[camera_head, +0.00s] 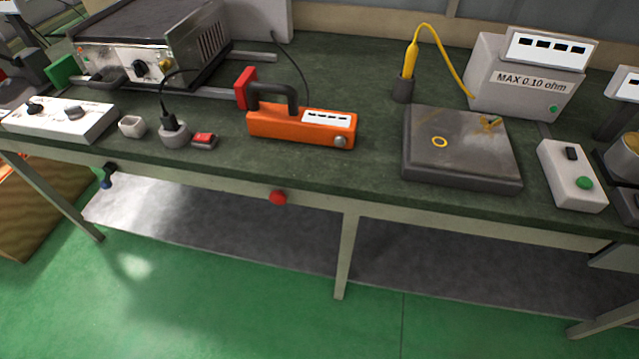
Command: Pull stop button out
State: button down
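A round red stop button (278,198) sits on the pale front edge of the workbench (345,200), a little left of the middle leg. It faces out toward me and nothing touches it. From this view I cannot tell whether it is pressed in or out. My gripper is not in view.
An orange meter (300,126) stands on the bench above the button. A grey plate block (460,150), a white box with a green button (572,178) and a white control box (60,118) are also on the bench. The green floor (220,290) in front is clear.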

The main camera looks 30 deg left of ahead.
aim_at(278, 198)
jog(key=u, duration=0.45)
jog(key=i+u, duration=0.15)
jog(key=u, duration=0.25)
jog(key=j+u, duration=0.1)
jog(key=u, duration=0.35)
jog(key=i+u, duration=0.1)
jog(key=u, duration=0.3)
jog(key=l+u, duration=0.1)
jog(key=u, duration=0.35)
jog(key=i, duration=0.05)
